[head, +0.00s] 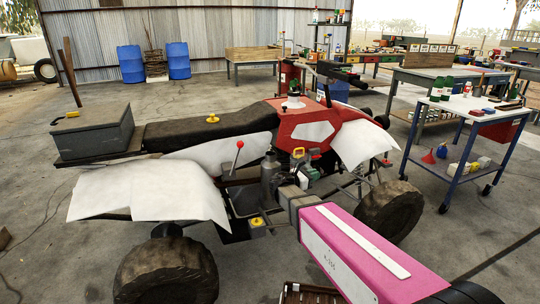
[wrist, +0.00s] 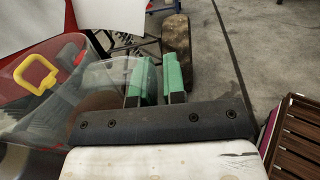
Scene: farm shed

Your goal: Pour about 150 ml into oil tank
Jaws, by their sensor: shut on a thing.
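My gripper (head: 300,180), with green finger pads, is beside the red and white quad bike (head: 310,130). Its pads (wrist: 153,82) are shut on part of a see-through grey container, seemingly at its side or handle. The container (wrist: 75,115) fills the left of the wrist view; what looks like it shows as a grey bottle-like shape (head: 268,172) in the head view. Its liquid level cannot be told. I cannot make out the oil tank's opening.
A red-knobbed lever (head: 239,145) rises left of the gripper. A front wheel (head: 390,212) and a rear wheel (head: 165,270) flank it. A blue-legged trolley (head: 470,108) with bottles and a red funnel (head: 428,157) stands at right. A slatted brown crate (wrist: 300,140) lies nearby.

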